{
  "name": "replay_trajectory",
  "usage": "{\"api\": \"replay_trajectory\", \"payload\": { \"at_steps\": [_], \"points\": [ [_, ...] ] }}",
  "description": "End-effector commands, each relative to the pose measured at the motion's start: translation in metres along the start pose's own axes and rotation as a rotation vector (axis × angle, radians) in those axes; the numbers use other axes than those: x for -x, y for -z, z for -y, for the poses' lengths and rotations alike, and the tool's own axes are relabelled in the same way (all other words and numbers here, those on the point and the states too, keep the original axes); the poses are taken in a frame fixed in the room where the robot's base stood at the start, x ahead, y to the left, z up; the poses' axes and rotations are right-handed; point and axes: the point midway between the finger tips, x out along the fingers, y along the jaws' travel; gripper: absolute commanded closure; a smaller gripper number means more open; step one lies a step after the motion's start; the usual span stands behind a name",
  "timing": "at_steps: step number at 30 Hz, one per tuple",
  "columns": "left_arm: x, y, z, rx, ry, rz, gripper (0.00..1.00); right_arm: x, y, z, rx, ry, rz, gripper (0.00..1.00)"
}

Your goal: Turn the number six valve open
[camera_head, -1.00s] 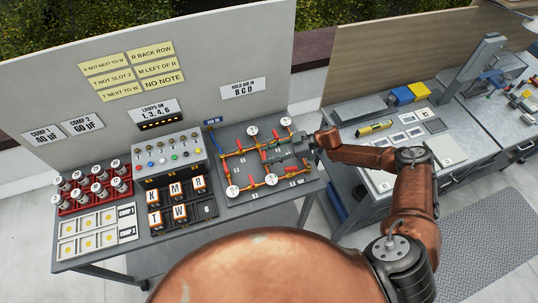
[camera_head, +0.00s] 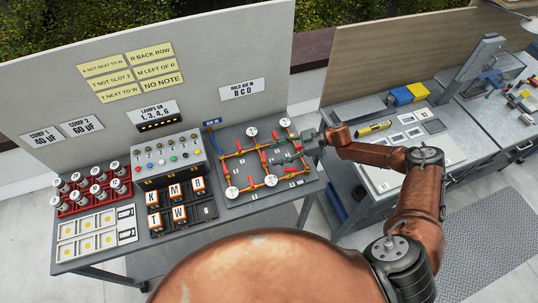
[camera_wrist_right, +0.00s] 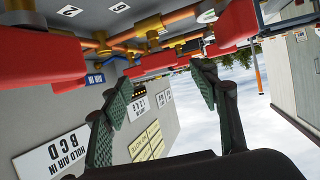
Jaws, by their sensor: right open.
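The pipe board (camera_head: 232,202) on the bench carries copper pipes, brass fittings, white round gauges and several red valve handles. My right gripper (camera_head: 290,158) is open over the right part of the board, close to a red handle (camera_head: 285,123). In the wrist view the two green finger pads of the right gripper (camera_wrist_right: 162,92) are spread with nothing between them. Large red handles (camera_wrist_right: 35,62) and brass fittings (camera_wrist_right: 150,28) lie beyond the fingertips, upside down. The valve numbers are too small or cut off, so I cannot tell which handle is number six. My left gripper is out of view.
A lamp box (camera_head: 168,153), lettered blocks in a black rack (camera_head: 180,222) and a red capacitor rack (camera_head: 85,205) stand left of the board. A sign reading "HOLD AIR IN BCD" (camera_head: 240,90) is on the back panel. Another bench (camera_head: 365,215) stands at the right.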

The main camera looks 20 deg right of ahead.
Motion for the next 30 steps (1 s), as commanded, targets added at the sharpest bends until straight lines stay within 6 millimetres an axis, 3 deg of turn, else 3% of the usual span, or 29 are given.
{"api": "replay_trajectory", "payload": {
  "at_steps": [6,12,30],
  "points": [
    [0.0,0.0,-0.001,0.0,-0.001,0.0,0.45,0.047,-0.001,-0.001,0.0,-0.004,0.002,0.45],
    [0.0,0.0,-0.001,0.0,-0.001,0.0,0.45,0.071,-0.001,0.0,0.0,-0.001,0.001,0.45],
    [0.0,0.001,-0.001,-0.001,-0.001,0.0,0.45,0.077,0.0,0.0,0.0,-0.001,0.0,0.45]
  ]
}}
